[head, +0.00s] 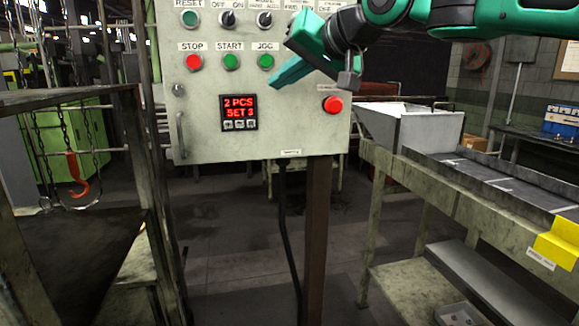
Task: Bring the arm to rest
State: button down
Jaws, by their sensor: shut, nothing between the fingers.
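My gripper (274,85), green with a dark wrist, is at the upper middle in the head view. Its fingers are shut and empty, pointing down and left. It is in front of the pale control panel (195,140), near the JOG button (265,62), and overlaps the panel's upper right part. I cannot tell whether it touches the panel. My arm reaches in from the top right. The panel's display (238,113) reads "2 PCS SET 3".
The panel stands on a brown post (317,240) with a black cable. A workbench (440,190) with a metal hopper (408,128) is on the right. A metal frame (60,100) and a red hook (76,175) are on the left. Open floor (235,270) lies below the panel.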

jog(key=s+d+f+m+g+h, duration=0.2)
jog(key=s+d+f+h, duration=0.15)
jog(key=d+f, duration=1)
jog(key=s+d+f+m+g+h, duration=0.1)
jog(key=s+d+f+m+h, duration=0.2)
jog(key=d+f, duration=1.05)
jog(key=s+d+f+m+g, duration=0.1)
jog(key=s+d+f, duration=0.3)
jog(key=s, duration=0.4)
jog(key=s+d+f+m+g+h, duration=0.1)
jog(key=s+d+f+g, duration=0.2)
jog(key=s, duration=0.6)
jog(key=s+d+f+m+g+h, duration=0.1)
jog(key=s+d+f+g, duration=0.2)
jog(key=s+d+f, duration=0.3)
jog(key=s+d, duration=0.2)
jog(key=s, duration=0.1)
jog(key=shift+d+f, duration=0.15)
jog(key=shift+d, duration=0.2)
